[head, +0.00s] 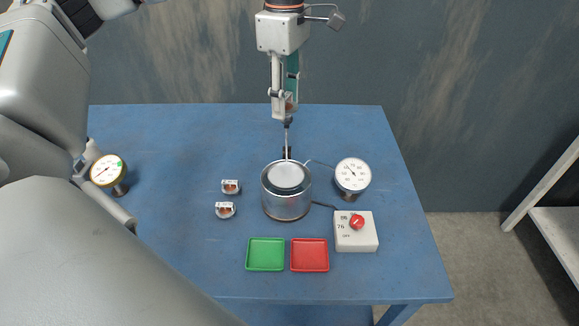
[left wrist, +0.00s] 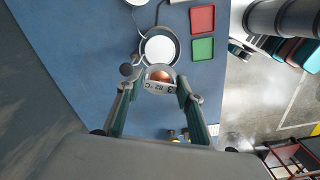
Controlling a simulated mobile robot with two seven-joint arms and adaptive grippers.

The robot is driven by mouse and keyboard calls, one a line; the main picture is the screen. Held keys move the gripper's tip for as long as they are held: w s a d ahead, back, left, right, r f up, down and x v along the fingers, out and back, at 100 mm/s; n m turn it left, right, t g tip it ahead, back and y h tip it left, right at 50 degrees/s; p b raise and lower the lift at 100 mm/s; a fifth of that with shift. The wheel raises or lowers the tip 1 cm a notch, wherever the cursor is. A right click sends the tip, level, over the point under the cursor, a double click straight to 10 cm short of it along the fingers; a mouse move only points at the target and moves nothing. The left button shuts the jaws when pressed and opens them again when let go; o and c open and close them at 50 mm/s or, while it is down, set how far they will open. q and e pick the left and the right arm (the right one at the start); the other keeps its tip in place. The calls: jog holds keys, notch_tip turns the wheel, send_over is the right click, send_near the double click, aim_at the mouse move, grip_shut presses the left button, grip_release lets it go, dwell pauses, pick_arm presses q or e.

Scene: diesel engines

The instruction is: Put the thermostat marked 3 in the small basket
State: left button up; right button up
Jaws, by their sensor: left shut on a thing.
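My left gripper (head: 284,112) is above the back of the table, behind the metal pot. It is shut on a thermostat (left wrist: 160,77) with a copper-coloured centre and a pale label band. The label seems to show a temperature, but I cannot read it surely. In the left wrist view the gripper (left wrist: 160,86) has one finger on each side of it. Two other thermostats, one farther back (head: 230,187) and one nearer (head: 225,210), stand on the table left of the pot, their marks too small to read. I can make out no small basket. My right gripper is not in view.
The metal pot (head: 287,203) stands mid-table, with a thin upright rod behind it. A dial gauge (head: 353,174) and a white box with a red knob (head: 356,238) are right of it. Green (head: 265,254) and red (head: 310,255) trays lie in front. Another gauge (head: 107,170) is far left.

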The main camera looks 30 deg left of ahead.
aim_at(285, 121)
pick_arm(q)
notch_tip(285, 121, down, 18)
jog(key=shift+r, duration=0.25)
jog(key=shift+f, duration=0.1)
jog(key=o, duration=1.1)
notch_tip(285, 121, up, 12)
jog(key=shift+r, duration=0.1)
dwell(0.6)
